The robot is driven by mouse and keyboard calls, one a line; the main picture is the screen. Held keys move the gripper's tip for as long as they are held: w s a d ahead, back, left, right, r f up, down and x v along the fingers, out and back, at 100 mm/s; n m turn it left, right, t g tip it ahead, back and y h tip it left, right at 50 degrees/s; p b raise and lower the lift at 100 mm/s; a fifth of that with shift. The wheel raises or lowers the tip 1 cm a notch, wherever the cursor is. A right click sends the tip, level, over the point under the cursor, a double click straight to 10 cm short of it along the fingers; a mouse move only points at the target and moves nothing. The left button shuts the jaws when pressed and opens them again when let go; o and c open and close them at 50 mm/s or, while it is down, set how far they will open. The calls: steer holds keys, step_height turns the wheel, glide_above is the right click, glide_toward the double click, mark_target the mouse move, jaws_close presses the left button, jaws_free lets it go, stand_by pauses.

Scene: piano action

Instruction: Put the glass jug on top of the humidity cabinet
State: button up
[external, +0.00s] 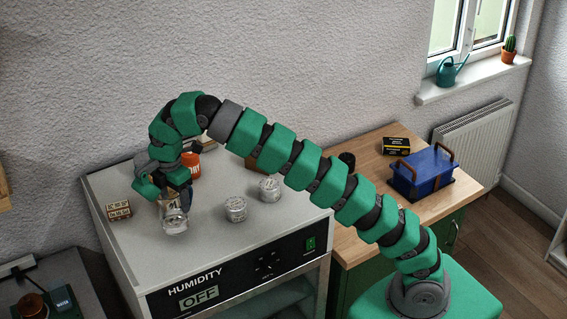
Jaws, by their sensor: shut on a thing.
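The glass jug (175,219) is clear and hangs below or stands under my gripper (168,194), partly hidden by its fingers. My gripper points down and is shut on the jug's upper part. Both are over the left front part of the pale grey top of the humidity cabinet (205,255). I cannot tell whether the jug's base touches the top. The cabinet's front panel reads HUMIDITY and OFF.
On the cabinet top, two round tins (236,209) stand right of the jug, a small patterned box (119,210) left, and an orange jar (190,166) behind. A blue case (420,177) and black-yellow box (397,146) sit on the wooden counter. The cabinet's front right top is clear.

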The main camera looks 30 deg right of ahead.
steer(key=shift+w+a, duration=0.15)
steer(key=shift+f+p, duration=0.55)
steer(key=shift+f, duration=1.15)
steer(key=o, duration=1.7)
steer(key=shift+f, duration=0.1)
steer(key=shift+r, duration=0.25)
steer(key=shift+r+b, duration=0.3)
steer(key=shift+r, duration=0.8)
step_height(320, 180, up, 5)
steer(key=p, duration=0.3)
